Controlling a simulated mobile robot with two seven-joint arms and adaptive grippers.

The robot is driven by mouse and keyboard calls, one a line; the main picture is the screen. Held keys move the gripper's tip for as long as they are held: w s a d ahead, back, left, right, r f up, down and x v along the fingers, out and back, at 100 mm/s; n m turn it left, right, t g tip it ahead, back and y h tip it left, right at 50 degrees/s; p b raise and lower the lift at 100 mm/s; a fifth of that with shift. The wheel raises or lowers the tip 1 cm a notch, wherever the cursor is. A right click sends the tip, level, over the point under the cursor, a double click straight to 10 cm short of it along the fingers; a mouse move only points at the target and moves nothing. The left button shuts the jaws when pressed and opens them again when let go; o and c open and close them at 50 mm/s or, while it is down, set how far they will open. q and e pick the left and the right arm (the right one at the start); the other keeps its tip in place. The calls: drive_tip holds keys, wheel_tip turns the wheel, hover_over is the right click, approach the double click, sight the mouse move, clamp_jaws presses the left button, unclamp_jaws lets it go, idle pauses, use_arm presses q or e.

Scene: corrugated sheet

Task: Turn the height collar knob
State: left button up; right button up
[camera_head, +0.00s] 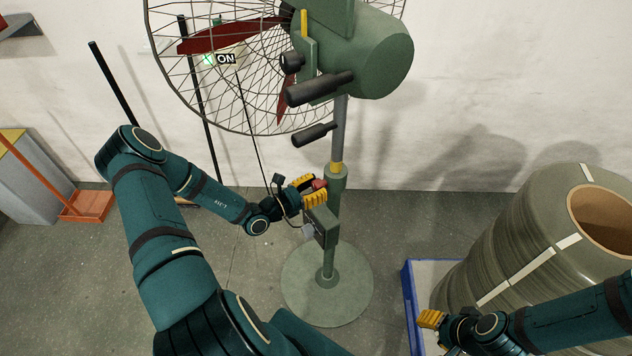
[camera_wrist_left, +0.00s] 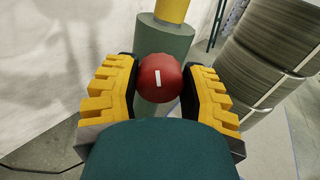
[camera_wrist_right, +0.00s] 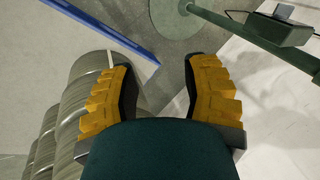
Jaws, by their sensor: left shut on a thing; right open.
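The height collar knob (camera_head: 320,184) is a small red knob on the green collar of the fan's stand (camera_head: 337,200). In the left wrist view the red knob (camera_wrist_left: 159,77) shows a white line mark, tilted slightly from vertical. My left gripper (camera_head: 314,190) is shut on the knob, with its yellow fingers (camera_wrist_left: 159,85) on either side of it. My right gripper (camera_head: 432,318) is open and empty, low at the right near the large roll; its spread fingers show in the right wrist view (camera_wrist_right: 158,85).
A large wrapped roll (camera_head: 520,240) stands on a blue-edged pallet (camera_head: 410,300) at the right. The fan's wire cage (camera_head: 200,90) and dark handles (camera_head: 320,88) hang above my left gripper. A control box (camera_head: 322,222) is on the stand just below it.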

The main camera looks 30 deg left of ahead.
use_arm(q)
drive_tip(key=n+p, duration=0.1)
drive_tip(key=n, duration=0.2)
drive_tip(key=shift+r+p, duration=0.15)
drive_tip(key=shift+p, duration=0.25)
drive_tip(key=n+p, duration=0.1)
drive_tip(key=n, duration=0.2)
drive_tip(key=shift+w+n, duration=0.1)
drive_tip(key=shift+n, duration=0.2)
drive_tip(key=n+p, duration=0.1)
drive_tip(key=n, duration=0.2)
drive_tip(key=shift+a+n, duration=0.1)
drive_tip(key=shift+n, duration=0.2)
drive_tip(key=n+p, duration=0.1)
drive_tip(key=n, duration=0.3)
drive_tip(key=shift+f, duration=0.2)
use_arm(e)
drive_tip(key=r, duration=0.1)
drive_tip(key=w+r, duration=0.1)
drive_tip(key=r, duration=0.3)
drive_tip(key=shift+w+d+r, duration=0.15)
drive_tip(key=shift+w+r, duration=0.1)
drive_tip(key=shift+w, duration=0.05)
use_arm(q)
drive_tip(key=shift+n, duration=0.3)
drive_tip(key=o, duration=1.2)
drive_tip(key=shift+a, duration=0.1)
